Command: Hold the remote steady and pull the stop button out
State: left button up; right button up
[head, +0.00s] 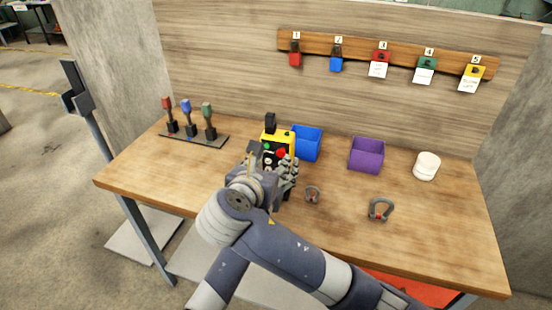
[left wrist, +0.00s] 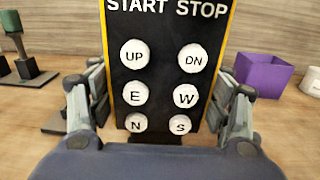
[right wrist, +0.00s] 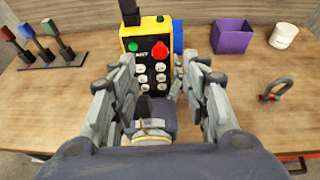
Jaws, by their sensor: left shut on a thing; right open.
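The yellow and black remote (head: 269,136) stands upright on the table, with a green start button and a red stop button (right wrist: 160,49) on its face. The stop button's depth, in or out, I cannot tell. In the left wrist view the remote (left wrist: 163,75) fills the space between the fingers of my left gripper (left wrist: 160,90), shut on its lower body; the red button is out of that frame. My right gripper (right wrist: 163,72) is open and empty in front of the remote, its fingers spread left and right below the stop button in its view. My arms hide the remote's lower part in the head view.
A blue bin (head: 307,143) is right behind the remote, with a purple bin (head: 367,154) and white cup-like item (head: 427,166) further right. A rack with three coloured handles (head: 186,110) stands at left. Tags hang on the wall board.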

jog(key=shift+v, duration=2.3)
pick_arm(q)
jog(key=o, duration=1.6)
